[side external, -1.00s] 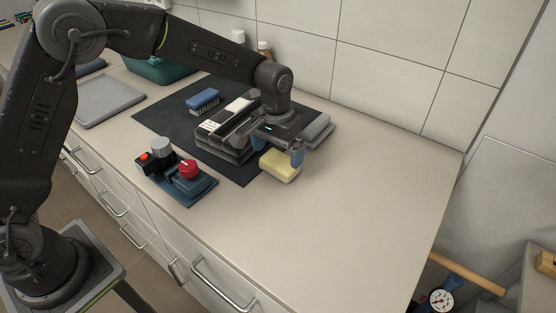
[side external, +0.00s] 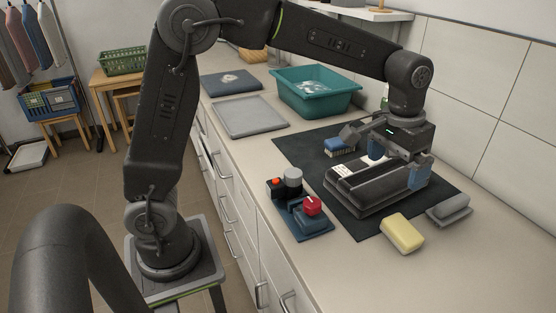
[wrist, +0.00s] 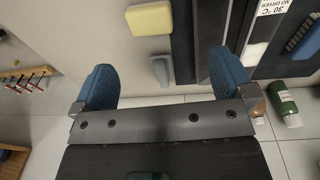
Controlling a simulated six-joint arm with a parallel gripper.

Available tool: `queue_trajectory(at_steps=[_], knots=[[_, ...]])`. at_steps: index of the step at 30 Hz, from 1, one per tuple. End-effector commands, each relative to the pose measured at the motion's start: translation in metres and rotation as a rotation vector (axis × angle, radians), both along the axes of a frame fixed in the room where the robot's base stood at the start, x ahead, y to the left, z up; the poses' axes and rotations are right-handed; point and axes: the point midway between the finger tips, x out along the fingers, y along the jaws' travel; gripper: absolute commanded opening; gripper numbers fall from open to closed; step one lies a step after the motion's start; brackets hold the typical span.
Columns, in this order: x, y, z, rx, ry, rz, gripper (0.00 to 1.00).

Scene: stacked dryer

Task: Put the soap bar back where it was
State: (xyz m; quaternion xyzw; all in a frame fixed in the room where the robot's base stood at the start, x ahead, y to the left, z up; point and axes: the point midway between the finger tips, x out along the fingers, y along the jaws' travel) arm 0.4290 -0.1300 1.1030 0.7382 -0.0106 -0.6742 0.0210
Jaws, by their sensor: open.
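The yellow soap bar (side external: 402,233) lies flat on the counter right at the dark mat's near right edge. It also shows at the top of the wrist view (wrist: 150,19). A grey, low dish-like object (side external: 449,209) sits behind it to the right, in the wrist view (wrist: 161,68) just below the soap. My gripper (side external: 398,160) is open and empty, with blue fingertips apart. It hangs above the right end of a dark grey device on the mat, up and behind the soap, not touching it. The wrist view shows nothing between the fingers (wrist: 165,82).
The dark grey device (side external: 372,188) with a white label sits on the dark mat (side external: 305,150). A blue brush (side external: 340,147) lies behind it. A control box with a red knob (side external: 311,206) stands at the front edge. A teal tub (side external: 315,92) stands farther back. Counter at right front is clear.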

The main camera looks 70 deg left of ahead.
Motion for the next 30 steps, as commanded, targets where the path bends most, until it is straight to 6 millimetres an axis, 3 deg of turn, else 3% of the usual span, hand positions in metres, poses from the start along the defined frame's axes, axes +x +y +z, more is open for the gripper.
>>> queue_trajectory(at_steps=[1, 6, 10, 15, 21, 30], knots=[[-0.019, 0.011, 0.017, -0.003, -0.039, 0.003, 1.0], [-0.082, 0.04, 0.044, 0.001, -0.149, 0.002, 1.0], [-0.132, 0.058, 0.05, 0.01, -0.233, 0.001, 1.0], [-0.187, 0.073, 0.04, 0.028, -0.329, 0.0, 1.0], [-0.22, 0.08, 0.023, 0.044, -0.392, -0.002, 1.0], [-0.225, 0.082, 0.019, 0.048, -0.401, -0.004, 1.0]])
